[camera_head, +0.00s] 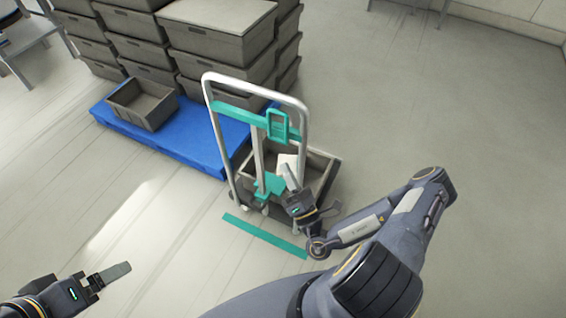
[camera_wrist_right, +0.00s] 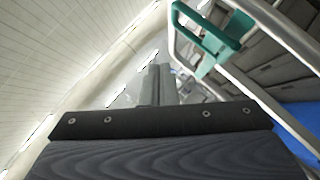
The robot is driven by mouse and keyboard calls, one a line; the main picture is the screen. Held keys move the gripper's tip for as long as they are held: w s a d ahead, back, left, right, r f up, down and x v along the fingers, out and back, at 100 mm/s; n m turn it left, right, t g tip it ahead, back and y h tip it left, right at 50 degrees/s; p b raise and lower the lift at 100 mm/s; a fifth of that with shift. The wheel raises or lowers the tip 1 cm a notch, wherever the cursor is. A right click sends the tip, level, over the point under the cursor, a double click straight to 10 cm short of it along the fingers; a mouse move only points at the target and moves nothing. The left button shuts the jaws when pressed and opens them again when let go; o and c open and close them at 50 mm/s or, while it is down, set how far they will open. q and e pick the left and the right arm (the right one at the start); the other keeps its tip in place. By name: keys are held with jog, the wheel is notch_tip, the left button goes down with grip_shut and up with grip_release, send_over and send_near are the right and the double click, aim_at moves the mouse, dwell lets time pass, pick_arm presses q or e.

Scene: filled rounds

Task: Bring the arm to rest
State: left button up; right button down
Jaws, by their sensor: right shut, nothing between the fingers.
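My right arm reaches in from the lower right. Its gripper (camera_head: 286,170) is at the trolley, in front of the grey crate as I see it. In the right wrist view, the fingers (camera_wrist_right: 158,84) are together with nothing between them. My left gripper (camera_head: 118,272) is at the lower left over bare floor, its fingers pointing right. They overlap from this side, so I cannot tell whether they are open.
A trolley with a silver handle frame (camera_head: 212,120) and teal parts (camera_head: 278,126) carries a grey crate (camera_head: 325,183). A pale item (camera_head: 291,160) shows by the right gripper. Stacked grey crates (camera_head: 215,45) and a blue platform (camera_head: 180,143) stand behind. Floor on the right is clear.

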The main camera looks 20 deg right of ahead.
jog(key=shift+s, duration=0.15)
dwell(0.4)
jog(key=s+a+r+n+g+y, duration=0.55)
jog(key=n+g+y, duration=0.5)
jog(key=n, duration=0.55)
jog(key=s+a+r+n+g+y, duration=0.5)
jog(key=a+r+n+g+y, duration=0.15)
jog(key=n+g, duration=0.9)
jog(key=s+d+r+n+t+h, duration=0.2)
jog(key=s+d+n+t+h, duration=0.1)
jog(key=d+n+t+h, duration=0.1)
jog(key=s+d+r+n+t+h, duration=0.2)
jog(key=s+d+n+t+h, duration=0.1)
jog(key=d+n+h, duration=0.4)
jog(key=n+h, duration=0.2)
jog(key=h, duration=0.1)
jog(key=shift+r+t+h, duration=0.35)
jog(key=shift+t+h, duration=0.05)
